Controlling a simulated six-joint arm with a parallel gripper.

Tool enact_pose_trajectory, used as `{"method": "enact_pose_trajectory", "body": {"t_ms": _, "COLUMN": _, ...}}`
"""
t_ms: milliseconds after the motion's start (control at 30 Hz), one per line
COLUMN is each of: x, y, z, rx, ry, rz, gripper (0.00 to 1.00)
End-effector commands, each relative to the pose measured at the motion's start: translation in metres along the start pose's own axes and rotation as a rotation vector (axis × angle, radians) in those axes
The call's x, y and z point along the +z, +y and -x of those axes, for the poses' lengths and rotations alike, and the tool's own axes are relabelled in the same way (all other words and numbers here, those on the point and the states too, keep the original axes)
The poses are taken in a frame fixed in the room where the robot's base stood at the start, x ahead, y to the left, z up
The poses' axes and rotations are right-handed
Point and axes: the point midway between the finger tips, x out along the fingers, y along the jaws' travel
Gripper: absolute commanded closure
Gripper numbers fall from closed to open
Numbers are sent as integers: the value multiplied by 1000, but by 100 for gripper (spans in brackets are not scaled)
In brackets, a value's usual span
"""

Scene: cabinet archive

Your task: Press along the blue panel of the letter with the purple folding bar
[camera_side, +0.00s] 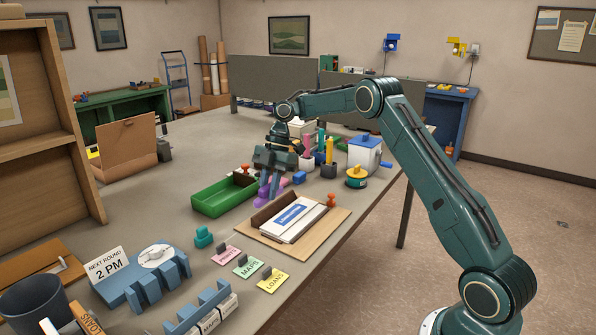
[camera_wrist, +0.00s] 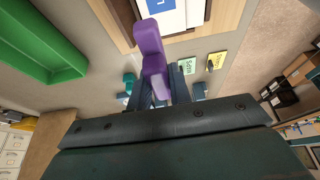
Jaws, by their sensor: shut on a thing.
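My gripper (camera_side: 272,182) is shut on the purple folding bar (camera_side: 263,191). In the wrist view the bar (camera_wrist: 151,50) sticks out from between the fingers (camera_wrist: 160,95). The white letter (camera_side: 296,221) with its blue panel (camera_side: 289,213) lies on a wooden board (camera_side: 322,230). In the side view the bar is just behind the letter, beside the green tray. In the wrist view the bar's far end overlaps the board's edge, near the letter (camera_wrist: 186,16) and its blue panel (camera_wrist: 168,4). Whether the bar touches anything below is unclear.
A green tray (camera_side: 222,206) stands left of the bar. Pen cups, a white box with a blue lid (camera_side: 364,152) and a yellow-topped pot (camera_side: 356,178) stand behind the letter. Label cards (camera_side: 248,265), a teal stamp (camera_side: 203,238) and a blue rack lie in front.

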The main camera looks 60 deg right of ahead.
Motion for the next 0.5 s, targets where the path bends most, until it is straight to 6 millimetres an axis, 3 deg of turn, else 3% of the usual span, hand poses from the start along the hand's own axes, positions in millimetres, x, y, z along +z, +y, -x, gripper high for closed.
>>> {"method": "enact_pose_trajectory", "body": {"t_ms": 500, "x": 10, "y": 2, "z": 10, "rx": 3, "ry": 5, "rz": -1, "gripper": 100}}
